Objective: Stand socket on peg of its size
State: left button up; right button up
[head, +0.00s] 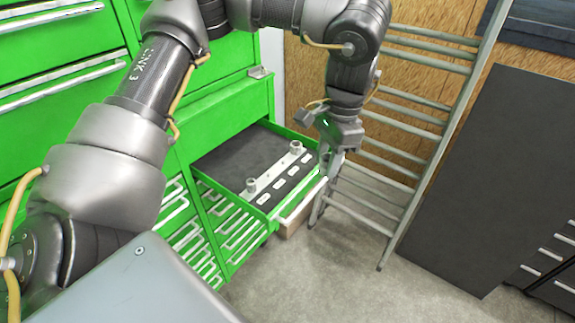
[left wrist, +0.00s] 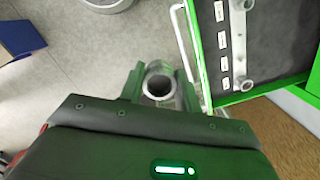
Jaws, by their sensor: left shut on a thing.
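My left gripper (head: 333,155) hangs just outside the front right of an open green drawer (head: 292,205). It is shut on a metal socket; in the left wrist view the gripper (left wrist: 160,90) holds this ring-shaped socket (left wrist: 158,70) with its round opening facing the camera. In the head view the held socket is hard to make out. In the drawer lies a pale rail (head: 273,170). A socket stands at its near end (head: 251,185) and another at its far end (head: 296,147). Between them are small pegs, too small to size. My right gripper is out of view.
Several white labels (head: 280,184) lie along the rail on the dark drawer liner (head: 232,160). Green cabinets (head: 225,110) stand at left. A grey ladder (head: 400,120) leans behind my gripper, near a dark panel (head: 490,170). The floor (head: 350,265) in front is clear.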

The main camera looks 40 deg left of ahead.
pick_arm(q)
jog(key=w+a+f+m+t+b, duration=0.1)
jog(key=a+m, duration=0.2)
jog(key=m, duration=0.4)
jog(key=w+a+f+m+b, duration=0.1)
jog(key=a+f+m+b, duration=0.15)
jog(key=m, duration=0.35)
jog(key=m+t+h, duration=0.1)
jog(key=m+t, duration=0.1)
jog(key=m, duration=1.7)
send_over(284, 163)
jog(key=f, duration=1.1)
jog(key=shift+s+f, duration=0.1)
jog(key=shift+s, duration=0.2)
jog(key=shift+w+a+f, duration=0.15)
jog(key=shift+w+f, duration=0.05)
jog(key=shift+f, duration=0.15)
notch_tip(284, 163, down, 3)
jog(key=shift+w+a+r+p, duration=0.1)
jog(key=shift+p, duration=0.45)
jog(key=shift+f, duration=0.3)
jog(key=shift+f, duration=0.15)
